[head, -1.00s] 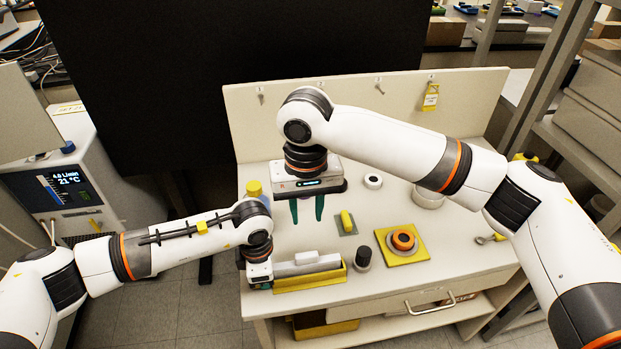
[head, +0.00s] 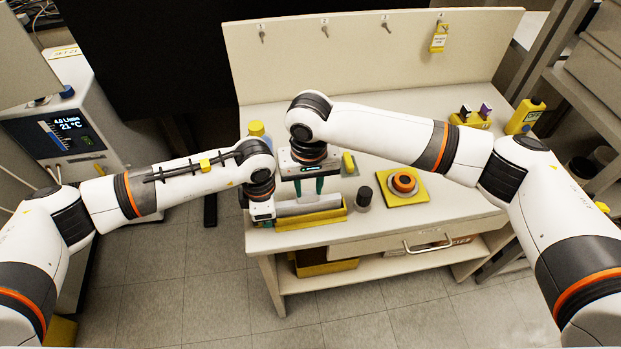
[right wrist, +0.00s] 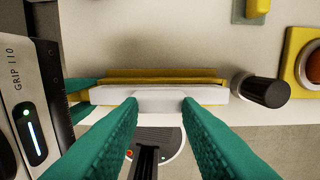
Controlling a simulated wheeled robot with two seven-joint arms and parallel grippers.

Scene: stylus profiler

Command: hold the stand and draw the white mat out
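The stand (head: 318,219) is a long yellow holder near the table's front left edge. It also shows in the right wrist view (right wrist: 165,74). The white mat (head: 325,205) sits upright in it like a slab, with a raised middle part (right wrist: 160,101). My left gripper (right wrist: 80,97) is at the stand's left end, its teal fingers on either side of the yellow end and seemingly closed on it. My right gripper (head: 309,193) points down just above the mat. Its fingers (right wrist: 160,103) are apart, one at each side of the raised part, with nothing clamped.
A dark cylinder (head: 365,196) stands close to the stand's right end. A yellow plate (head: 416,188) with an orange-ringed part lies further right. A yellow-capped bottle (head: 256,129) is behind my left gripper. The table front edge is close by.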

